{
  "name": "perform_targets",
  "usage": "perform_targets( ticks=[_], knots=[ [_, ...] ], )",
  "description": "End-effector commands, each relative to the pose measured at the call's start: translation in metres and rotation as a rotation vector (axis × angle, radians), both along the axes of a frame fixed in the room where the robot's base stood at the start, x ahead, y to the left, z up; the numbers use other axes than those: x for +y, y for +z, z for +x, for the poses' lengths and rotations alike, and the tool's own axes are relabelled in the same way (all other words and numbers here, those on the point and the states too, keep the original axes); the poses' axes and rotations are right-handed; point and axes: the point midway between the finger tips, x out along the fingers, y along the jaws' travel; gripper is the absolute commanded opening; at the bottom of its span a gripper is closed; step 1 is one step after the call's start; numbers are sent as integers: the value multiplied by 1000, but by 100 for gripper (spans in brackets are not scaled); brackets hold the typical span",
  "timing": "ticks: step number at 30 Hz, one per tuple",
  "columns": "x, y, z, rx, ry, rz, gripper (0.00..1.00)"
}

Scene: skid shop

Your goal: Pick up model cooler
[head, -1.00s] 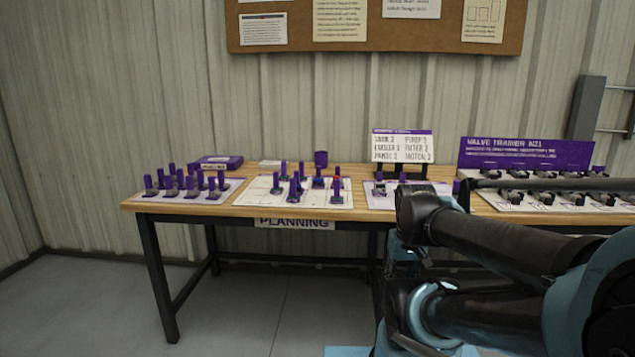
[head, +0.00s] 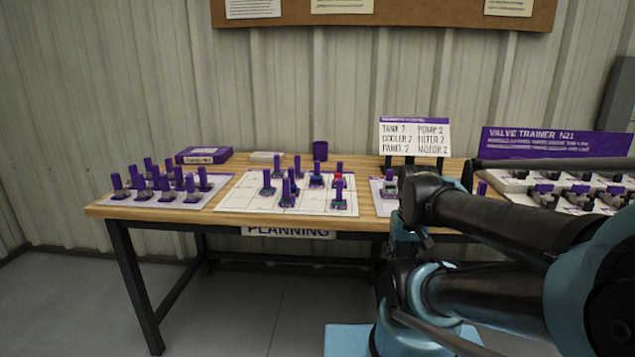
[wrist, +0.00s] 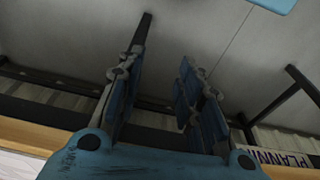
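Several small models with purple upright handles stand on a white gridded board (head: 235,203) on the wooden table. More stand on a pale sheet (head: 122,200) at the left and a few on a sheet (head: 379,209) partly behind my arm. I cannot tell which one is the model cooler; they are too small to identify. My gripper (wrist: 160,68) shows in the wrist view with its two blue-padded fingers apart and nothing between them. It is not distinguishable in the head view. The wrist view shows floor and table parts, no models.
The wooden table (head: 103,212) has dark legs and a "PLANNING" label (head: 285,232) on its front. A sign (head: 414,135) listing "COOLER 2" among others stands at the back. A purple box (head: 204,155), a purple cup (head: 320,150) and a valve trainer panel (head: 555,142) also stand there.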

Motion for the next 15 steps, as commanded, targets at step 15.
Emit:
perform_targets(
  ticks=[15],
  knots=[
    [18, 73, 42, 2, 216, 21, 42]
  ],
)
